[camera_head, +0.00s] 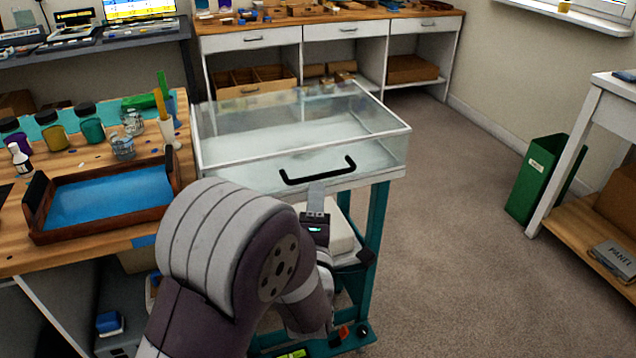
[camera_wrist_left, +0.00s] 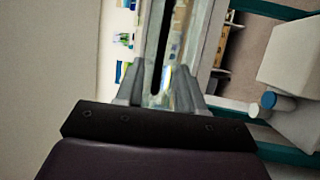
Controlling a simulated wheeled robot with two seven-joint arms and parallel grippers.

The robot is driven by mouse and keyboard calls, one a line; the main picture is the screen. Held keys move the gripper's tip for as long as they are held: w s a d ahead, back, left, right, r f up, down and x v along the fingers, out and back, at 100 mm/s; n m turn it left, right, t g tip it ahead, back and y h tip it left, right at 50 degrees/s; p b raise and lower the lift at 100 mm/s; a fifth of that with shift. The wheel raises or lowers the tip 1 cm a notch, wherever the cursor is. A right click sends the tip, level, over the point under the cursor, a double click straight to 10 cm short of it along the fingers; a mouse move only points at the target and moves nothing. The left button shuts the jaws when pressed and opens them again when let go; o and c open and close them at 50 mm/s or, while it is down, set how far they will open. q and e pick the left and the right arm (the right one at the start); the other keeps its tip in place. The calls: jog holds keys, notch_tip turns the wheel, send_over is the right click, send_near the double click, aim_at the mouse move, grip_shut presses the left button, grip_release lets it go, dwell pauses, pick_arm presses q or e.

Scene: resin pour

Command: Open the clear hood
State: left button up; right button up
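The clear hood (camera_head: 290,135) is a transparent box with white edges, lying level and down over its base on a teal cart. Its black handle (camera_head: 318,174) is a bar on the front face. My left gripper (camera_head: 316,190) points up at the front of the hood, with its fingertip just below the handle's middle. In the left wrist view the two fingers (camera_wrist_left: 160,88) stand apart, and the dark handle bar (camera_wrist_left: 160,45) runs in line with the gap between them. I cannot tell whether they touch it. My right gripper is out of view.
A wooden bench with a brown-rimmed blue tray (camera_head: 110,205), paint jars (camera_head: 92,129) and a brush cup (camera_head: 169,132) stands close at the left. A white workbench (camera_head: 250,40) is behind the hood. The carpet at the right is clear up to a green bin (camera_head: 540,178).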

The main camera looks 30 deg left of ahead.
aim_at(317, 176)
pick_arm(q)
jog(key=x, duration=0.7)
grip_shut()
